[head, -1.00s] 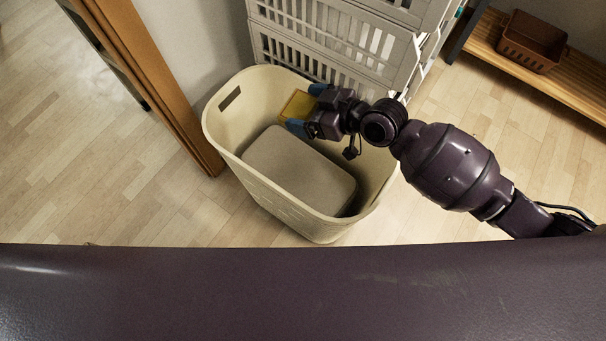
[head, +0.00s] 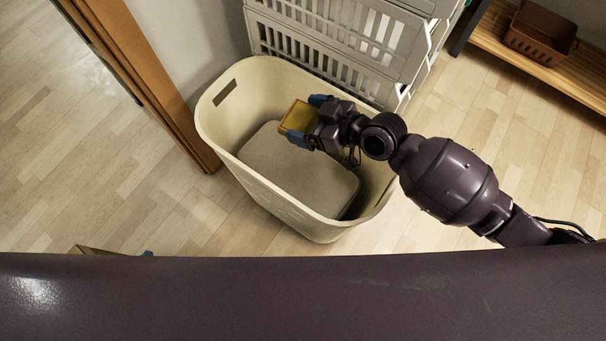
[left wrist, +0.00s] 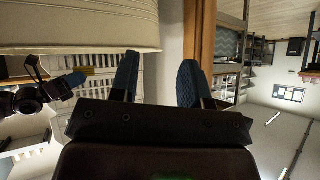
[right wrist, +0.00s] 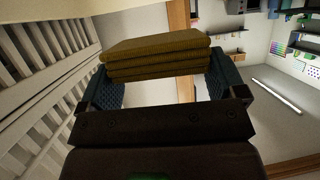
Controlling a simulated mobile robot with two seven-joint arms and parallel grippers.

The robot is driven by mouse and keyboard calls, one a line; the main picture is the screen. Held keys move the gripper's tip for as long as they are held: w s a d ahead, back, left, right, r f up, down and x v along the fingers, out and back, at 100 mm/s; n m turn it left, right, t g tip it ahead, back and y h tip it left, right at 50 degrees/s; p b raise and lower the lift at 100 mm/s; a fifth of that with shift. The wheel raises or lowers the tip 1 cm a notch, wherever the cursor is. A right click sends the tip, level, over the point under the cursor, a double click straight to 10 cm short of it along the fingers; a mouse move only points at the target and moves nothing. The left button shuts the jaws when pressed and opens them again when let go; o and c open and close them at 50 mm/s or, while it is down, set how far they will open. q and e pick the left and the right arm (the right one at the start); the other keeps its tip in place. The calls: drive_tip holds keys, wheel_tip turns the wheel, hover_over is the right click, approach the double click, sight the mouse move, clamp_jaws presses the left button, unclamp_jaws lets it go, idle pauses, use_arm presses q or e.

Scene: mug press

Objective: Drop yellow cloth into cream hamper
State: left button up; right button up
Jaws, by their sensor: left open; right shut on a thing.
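The yellow cloth (head: 297,117) is a small folded stack. My right gripper (head: 306,119) is shut on it and holds it over the opening of the cream hamper (head: 215,128). In the right wrist view the cloth (right wrist: 155,57) sits between the two blue fingers. In the left wrist view the cloth (left wrist: 88,71) shows small beside the hamper (left wrist: 100,25), which appears at the top. A flat beige surface (head: 290,165) lies inside the hamper. My left gripper (left wrist: 158,80) is open and empty.
A pale slatted crate stack (head: 335,45) stands right behind the hamper. A wooden post (head: 150,75) is to its left. A brown basket (head: 540,35) sits on a wooden shelf (head: 500,40) at the far right. Floor at left is clear.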

drive_tip(key=o, duration=0.7)
use_arm(q)
drive_tip(key=shift+s+a+r+p, duration=0.15)
drive_tip(key=shift+s+p, duration=0.1)
drive_tip(key=shift+p, duration=0.35)
use_arm(e)
drive_tip(key=v, duration=1.1)
drive_tip(key=shift+w, duration=0.1)
